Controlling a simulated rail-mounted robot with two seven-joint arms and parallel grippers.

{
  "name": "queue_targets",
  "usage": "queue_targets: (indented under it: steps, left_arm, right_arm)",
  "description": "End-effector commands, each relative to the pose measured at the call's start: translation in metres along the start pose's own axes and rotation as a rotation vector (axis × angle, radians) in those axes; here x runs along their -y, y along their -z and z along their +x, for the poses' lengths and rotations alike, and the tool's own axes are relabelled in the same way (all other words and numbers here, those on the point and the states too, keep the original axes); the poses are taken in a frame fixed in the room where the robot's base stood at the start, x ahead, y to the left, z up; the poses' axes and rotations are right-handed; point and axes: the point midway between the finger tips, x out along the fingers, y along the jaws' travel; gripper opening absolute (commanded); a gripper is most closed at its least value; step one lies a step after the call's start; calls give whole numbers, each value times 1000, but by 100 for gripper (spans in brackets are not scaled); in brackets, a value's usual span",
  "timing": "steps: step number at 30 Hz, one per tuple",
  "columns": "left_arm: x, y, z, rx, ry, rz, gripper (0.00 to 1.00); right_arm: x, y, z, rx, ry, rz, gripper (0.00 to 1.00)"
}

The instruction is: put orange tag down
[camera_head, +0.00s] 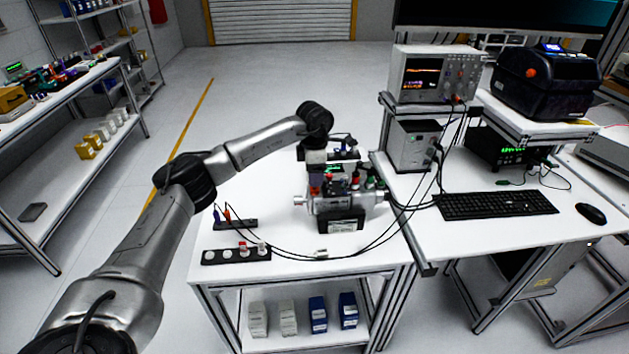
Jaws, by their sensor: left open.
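A small orange piece (227,214), which looks like the orange tag, stands upright in a small black holder (246,225) on the left of the white workbench (240,190). A blue piece (215,214) stands next to it. My left arm comes in from the left, and its gripper (316,181) points down over the silver servo motor (312,205). This gripper is open, and it is to the right of the orange piece and apart from it. Its fingertips are small and partly lost among the coloured connectors on the motor. My right gripper is not in view.
A black strip (222,257) with white and red round pieces lies at the bench's front left. Black cables run across the bench to the instruments. An oscilloscope (433,75), keyboard (497,204) and mouse (590,214) are at right. The bench's left back area is clear.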

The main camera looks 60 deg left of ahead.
Motion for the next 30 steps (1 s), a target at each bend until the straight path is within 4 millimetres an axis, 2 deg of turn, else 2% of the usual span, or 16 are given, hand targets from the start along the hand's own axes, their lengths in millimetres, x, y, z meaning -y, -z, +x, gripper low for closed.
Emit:
queue_targets:
  steps: [1,3,10,16,23,26,29,30]
  left_arm:
    - [0,-1,-13,3,-2,0,60]
    - [0,-1,-26,2,-1,0,60]
    - [0,-1,-60,2,0,1,60]
    - [0,-1,-74,1,0,1,60]
    - [3,-5,-74,9,3,9,60]
    - [17,-27,-60,66,22,49,60]
    - [53,-72,-34,199,77,123,60]
    - [75,-94,-20,274,116,152,60]
  right_arm:
    - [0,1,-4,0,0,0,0]
    - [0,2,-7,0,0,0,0]
    - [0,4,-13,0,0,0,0]
    - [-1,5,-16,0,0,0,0]
    - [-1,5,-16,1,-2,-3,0]
    - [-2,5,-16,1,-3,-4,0]
    - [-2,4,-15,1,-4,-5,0]
    - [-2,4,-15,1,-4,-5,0]
